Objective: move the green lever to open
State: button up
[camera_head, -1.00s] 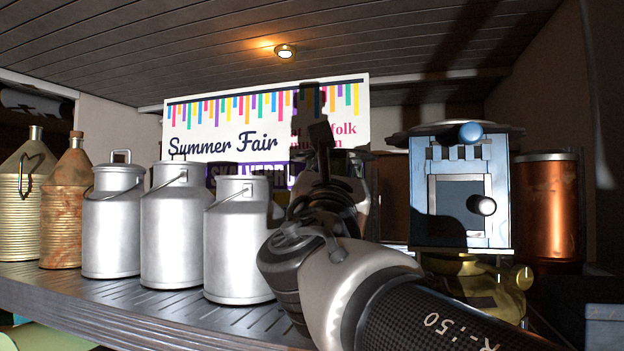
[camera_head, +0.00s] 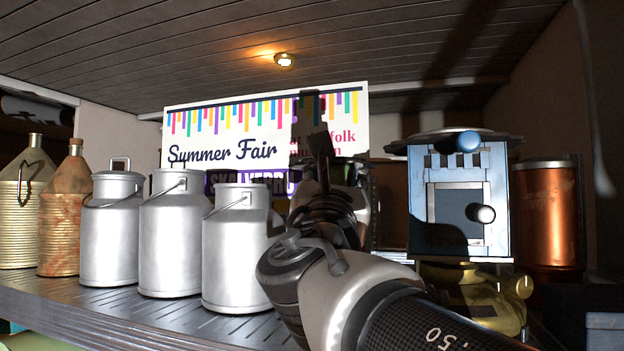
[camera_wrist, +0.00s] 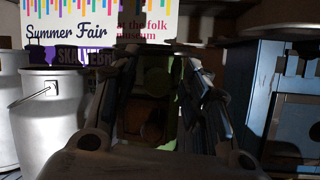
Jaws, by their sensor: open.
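My gripper (camera_wrist: 158,75) is open, with its dark fingers spread left and right in the wrist view. Between and beyond them is a dark green object (camera_wrist: 160,62) with a rounded shape on its face, in deep shadow. I cannot tell which part of it is the green lever, or whether the fingers touch it. In the head view my gripper (camera_head: 322,150) points away toward the back of the shelf, in front of the Summer Fair sign. My wrist and arm hide most of what stands there.
Silver milk cans (camera_head: 237,250) stand left of my arm on the ridged shelf (camera_head: 110,318). A blue box with a dark knob (camera_head: 428,240) stands close on the right, by a copper cylinder (camera_head: 545,215). The Summer Fair sign (camera_head: 230,110) stands behind.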

jog(key=v, duration=1.2)
dwell(0.4)
